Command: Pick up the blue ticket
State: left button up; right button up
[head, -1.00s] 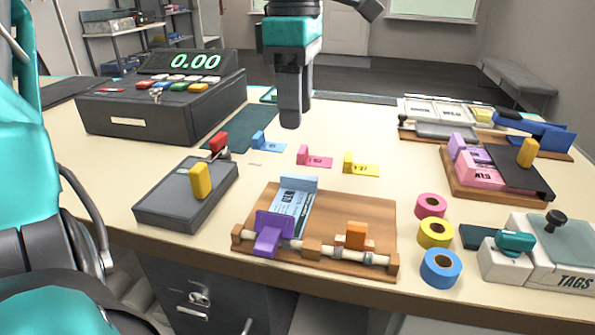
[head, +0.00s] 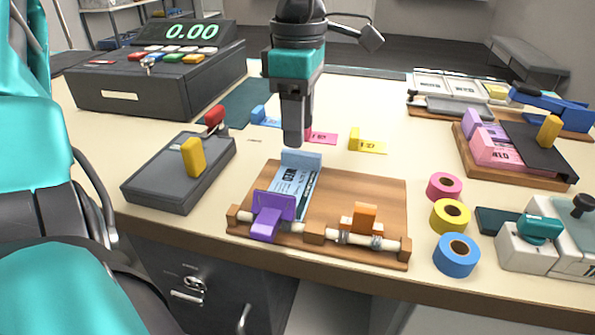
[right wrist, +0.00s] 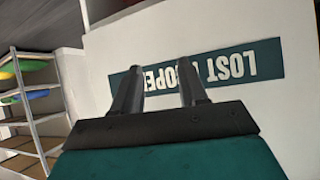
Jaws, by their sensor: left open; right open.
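A light blue printed ticket (head: 289,190) lies on the wooden board (head: 365,190) in the head view, with a raised pale blue end at its far edge. A purple clip (head: 270,212) on the board's front rod covers its near end. A smaller blue ticket (head: 268,121) lies on the table farther back, left of a pink one. My left gripper (head: 294,142) points down just beyond the raised end of the board's ticket, apart from it as far as I can tell. Its jaws are open, their gap hidden from this side. My right gripper (right wrist: 160,88) is open and empty.
A pink ticket (head: 322,138) and a yellow ticket (head: 368,144) lie behind the board. An orange clip (head: 364,218) sits on its rod. Tape rolls (head: 450,216) stand right, a grey lever box (head: 180,175) left. A lost-property sign (right wrist: 235,65) faces my right wrist.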

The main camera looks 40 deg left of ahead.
aim_at(298, 152)
pick_arm(q)
notch_tip(298, 152, down, 4)
jog(key=shift+s+f+b, duration=0.1)
jog(key=shift+b, duration=0.2)
jog(key=shift+c, duration=0.5)
grip_shut()
